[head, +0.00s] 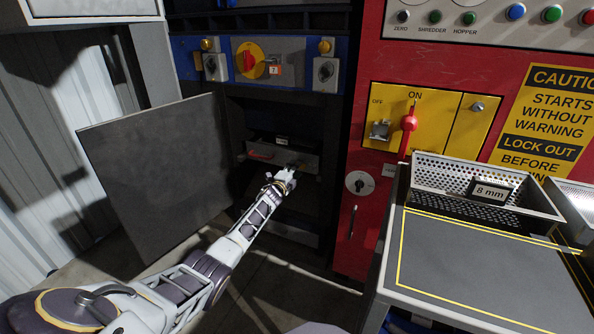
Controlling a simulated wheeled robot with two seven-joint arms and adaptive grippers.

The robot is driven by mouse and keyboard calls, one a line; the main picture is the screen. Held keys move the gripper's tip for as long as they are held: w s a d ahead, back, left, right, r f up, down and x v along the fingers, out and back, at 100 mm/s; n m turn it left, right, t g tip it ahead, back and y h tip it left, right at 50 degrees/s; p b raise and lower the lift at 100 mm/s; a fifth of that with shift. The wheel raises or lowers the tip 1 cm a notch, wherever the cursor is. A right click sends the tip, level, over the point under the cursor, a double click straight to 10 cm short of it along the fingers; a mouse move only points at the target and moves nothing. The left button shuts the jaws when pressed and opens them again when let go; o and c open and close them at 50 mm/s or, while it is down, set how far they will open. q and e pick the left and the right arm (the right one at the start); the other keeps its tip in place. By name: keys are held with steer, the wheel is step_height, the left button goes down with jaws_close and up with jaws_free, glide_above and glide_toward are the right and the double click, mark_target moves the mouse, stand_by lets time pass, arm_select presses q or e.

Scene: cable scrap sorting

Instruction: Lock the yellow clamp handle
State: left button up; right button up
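My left gripper (283,178) reaches from the lower left into the dark recess under the blue panel. Its fingers are small here and overlap the front of a grey unit (282,151) inside the recess; I cannot tell whether they are open, shut or touching anything. A red handle (260,155) shows on the unit's left part, left of my gripper. I cannot clearly make out a yellow clamp handle; if it is on this unit, it may be hidden behind my gripper. My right gripper is not in view.
An open dark door panel (157,170) stands left of the recess. The blue panel (187,60) above carries a yellow disc with a red switch (249,61). The red cabinet (357,240) bounds the right, beside a grey table (470,270) with a perforated tray (435,172).

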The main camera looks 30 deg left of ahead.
arm_select(q)
steer(key=w+b, duration=0.2)
steer(key=shift+w+a, duration=0.15)
steer(key=shift+w, duration=0.2)
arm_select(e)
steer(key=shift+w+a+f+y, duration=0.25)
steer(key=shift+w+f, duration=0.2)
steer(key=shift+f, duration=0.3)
arm_select(q)
steer(key=shift+c, duration=0.4)
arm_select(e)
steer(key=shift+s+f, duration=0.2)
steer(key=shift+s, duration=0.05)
arm_select(q)
jaws_close()
